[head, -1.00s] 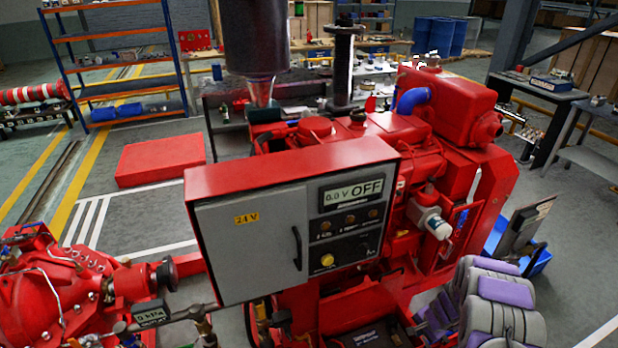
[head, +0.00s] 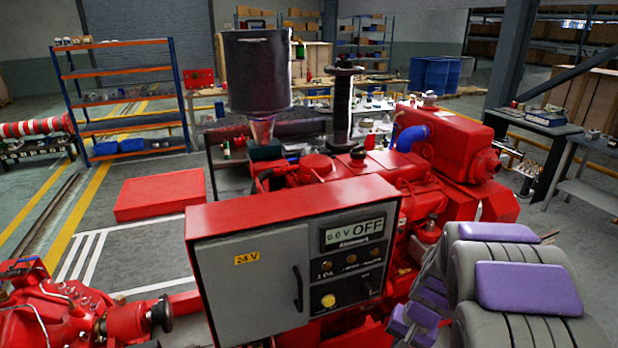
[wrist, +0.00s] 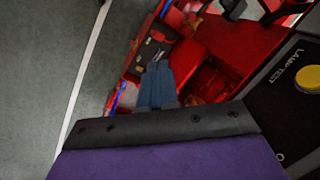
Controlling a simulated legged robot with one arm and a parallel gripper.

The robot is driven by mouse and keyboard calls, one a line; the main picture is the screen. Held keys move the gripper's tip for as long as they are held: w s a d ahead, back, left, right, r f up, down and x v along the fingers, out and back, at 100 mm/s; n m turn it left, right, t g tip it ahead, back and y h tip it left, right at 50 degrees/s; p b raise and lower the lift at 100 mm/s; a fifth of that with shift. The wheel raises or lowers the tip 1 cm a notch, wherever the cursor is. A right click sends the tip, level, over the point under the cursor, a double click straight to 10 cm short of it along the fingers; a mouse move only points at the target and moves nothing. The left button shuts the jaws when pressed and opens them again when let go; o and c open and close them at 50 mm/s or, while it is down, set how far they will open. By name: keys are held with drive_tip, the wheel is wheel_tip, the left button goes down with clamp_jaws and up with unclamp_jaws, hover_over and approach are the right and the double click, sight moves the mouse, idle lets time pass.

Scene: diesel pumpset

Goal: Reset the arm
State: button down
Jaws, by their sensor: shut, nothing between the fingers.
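My arm, with grey and purple links, fills the lower right of the head view, to the right of the red control box (head: 300,211). In the wrist view my gripper (wrist: 155,72) shows two blue-grey fingers held together and empty. Its tips point toward red machine parts (wrist: 202,75) and look apart from them, though the depth is hard to judge. A yellow button (wrist: 308,79) beside the words "LAMP TEST" shows at the right of the wrist view. In the head view the panel display (head: 352,231) reads 0.0 V OFF.
The red diesel engine (head: 440,140) stands behind the control box, with a dark cylinder (head: 257,70) above it. A red pump (head: 60,315) is at the lower left. Open grey floor (wrist: 45,60) lies left in the wrist view. A shelf (head: 125,100) stands far back.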

drive_tip(key=s+a+r+n, duration=0.1)
drive_tip(key=s+r, duration=0.3)
drive_tip(key=s, duration=0.5)
drive_tip(key=s+a+r+n+g+h, duration=0.1)
drive_tip(key=s+a+r+n, duration=0.1)
drive_tip(key=s, duration=0.8)
drive_tip(key=s+a+r+n+g+h, duration=0.1)
drive_tip(key=s+a+r+n, duration=0.1)
drive_tip(key=s+r, duration=0.4)
drive_tip(key=s+a, duration=0.1)
drive_tip(key=s, duration=0.2)
drive_tip(key=shift+s+a+r, duration=0.15)
drive_tip(key=shift+s+r, duration=0.05)
drive_tip(key=shift+r, duration=0.05)
